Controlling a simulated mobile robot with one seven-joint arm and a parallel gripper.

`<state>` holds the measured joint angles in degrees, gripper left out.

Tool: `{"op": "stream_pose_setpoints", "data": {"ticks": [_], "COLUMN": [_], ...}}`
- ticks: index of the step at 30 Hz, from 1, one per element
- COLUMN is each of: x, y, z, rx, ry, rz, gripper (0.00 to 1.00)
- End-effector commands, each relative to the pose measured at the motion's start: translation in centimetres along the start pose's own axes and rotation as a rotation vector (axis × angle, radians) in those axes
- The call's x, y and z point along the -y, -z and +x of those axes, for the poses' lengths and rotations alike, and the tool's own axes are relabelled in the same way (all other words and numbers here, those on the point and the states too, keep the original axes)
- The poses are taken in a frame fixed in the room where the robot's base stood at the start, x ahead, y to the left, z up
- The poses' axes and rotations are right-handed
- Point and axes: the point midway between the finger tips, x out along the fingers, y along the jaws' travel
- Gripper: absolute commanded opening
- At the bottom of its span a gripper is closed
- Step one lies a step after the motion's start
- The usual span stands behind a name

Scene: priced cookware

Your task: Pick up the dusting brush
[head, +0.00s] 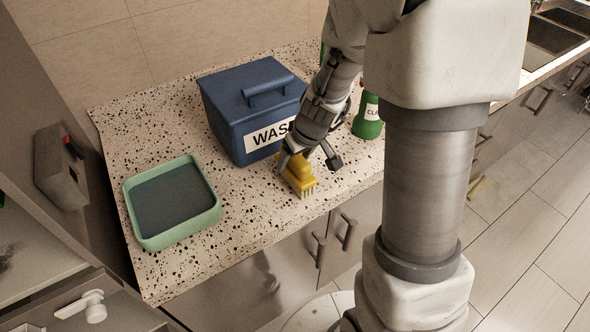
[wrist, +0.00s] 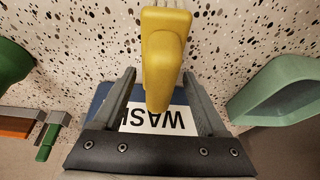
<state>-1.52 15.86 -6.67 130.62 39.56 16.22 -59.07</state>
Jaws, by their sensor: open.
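The dusting brush (head: 299,175) is yellow with pale bristles and lies on the speckled counter in front of the blue bin. In the wrist view the yellow brush (wrist: 163,55) reaches down between the two fingers, with its bristles at the top edge. My gripper (head: 309,160) is open at the brush, one finger on either side of it in the head view. The wrist view also shows my open gripper (wrist: 160,88), with gaps between the fingers and the brush. Whether a finger touches it I cannot tell.
A blue bin (head: 228,118) labelled "WAS…" stands just behind the brush. A green tray (head: 137,222) with a dark inside sits at the left of the counter. A green bottle (head: 368,127) stands to the right. The counter's front edge (head: 345,198) is close to the brush.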

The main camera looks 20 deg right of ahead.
Motion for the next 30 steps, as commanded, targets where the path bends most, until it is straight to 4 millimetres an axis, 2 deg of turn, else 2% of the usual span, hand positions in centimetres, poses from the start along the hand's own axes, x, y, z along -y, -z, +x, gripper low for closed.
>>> {"op": "stream_pose_setpoints", "data": {"ticks": [16, 28, 30], "x": [0.0, 0.0, -0.01], "y": [-0.07, -0.09, -0.06], "z": [0.21, 0.22, 0.2], "rx": [0.0, 0.0, -0.001], "ry": [0.0, 0.0, 0.0], "rz": [0.0, 0.0, 0.0], "gripper": [0.75, 0.03, 0.0]}}
